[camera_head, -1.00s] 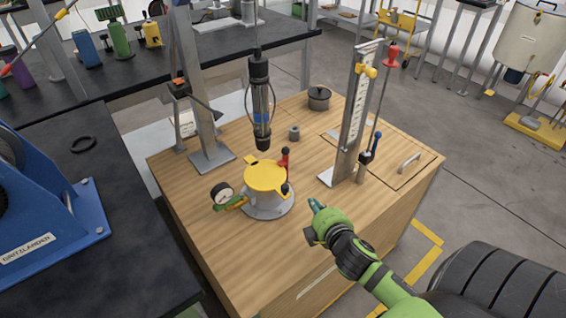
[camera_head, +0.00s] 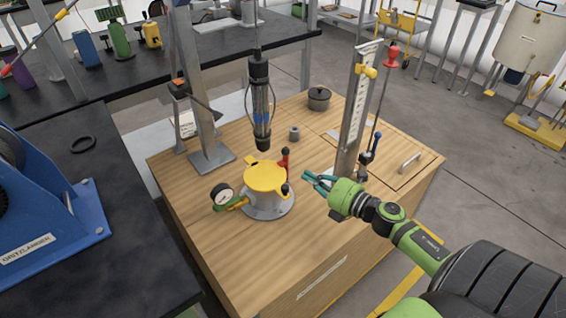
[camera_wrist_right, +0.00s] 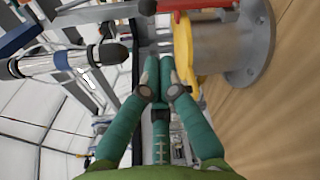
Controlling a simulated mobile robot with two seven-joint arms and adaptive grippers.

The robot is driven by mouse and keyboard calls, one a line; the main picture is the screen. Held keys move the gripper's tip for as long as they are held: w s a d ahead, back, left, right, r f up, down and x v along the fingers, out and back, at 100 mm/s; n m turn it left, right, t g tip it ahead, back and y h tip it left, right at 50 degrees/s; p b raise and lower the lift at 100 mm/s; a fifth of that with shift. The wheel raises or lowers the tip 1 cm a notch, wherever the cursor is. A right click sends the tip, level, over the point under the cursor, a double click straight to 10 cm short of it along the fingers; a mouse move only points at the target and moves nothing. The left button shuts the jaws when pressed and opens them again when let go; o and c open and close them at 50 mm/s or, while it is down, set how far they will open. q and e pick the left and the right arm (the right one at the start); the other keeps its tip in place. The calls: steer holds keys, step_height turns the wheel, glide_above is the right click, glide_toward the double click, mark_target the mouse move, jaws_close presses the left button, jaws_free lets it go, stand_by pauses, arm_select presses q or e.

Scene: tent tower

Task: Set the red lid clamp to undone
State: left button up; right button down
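The red lid clamp (camera_head: 284,158) stands upright as a small red handle at the back right edge of the yellow lid (camera_head: 265,177). The lid covers a grey flanged pot (camera_head: 268,208) on the wooden bench. In the right wrist view the red clamp (camera_wrist_right: 195,4) is at the top edge, beside the yellow lid (camera_wrist_right: 184,45). My right gripper (camera_head: 309,180), green with teal fingers, is to the right of the pot, apart from the clamp. My left gripper is not in view.
A metal column with a scale (camera_head: 357,110) stands close behind my right gripper. The front of the wooden bench top (camera_head: 225,240) is clear.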

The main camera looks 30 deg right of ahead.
mark_target(288, 160)
steer(key=shift+w, duration=0.15)
steer(key=x, duration=0.9)
steer(key=shift+w+a+f, duration=0.1)
steer(key=shift+w+a, duration=0.1)
steer(key=shift+w, duration=0.15)
steer(key=shift+d+m, duration=0.5)
steer(key=shift+d, duration=0.1)
steer(key=shift+d+m, duration=0.2)
steer(key=shift+m, duration=0.1)
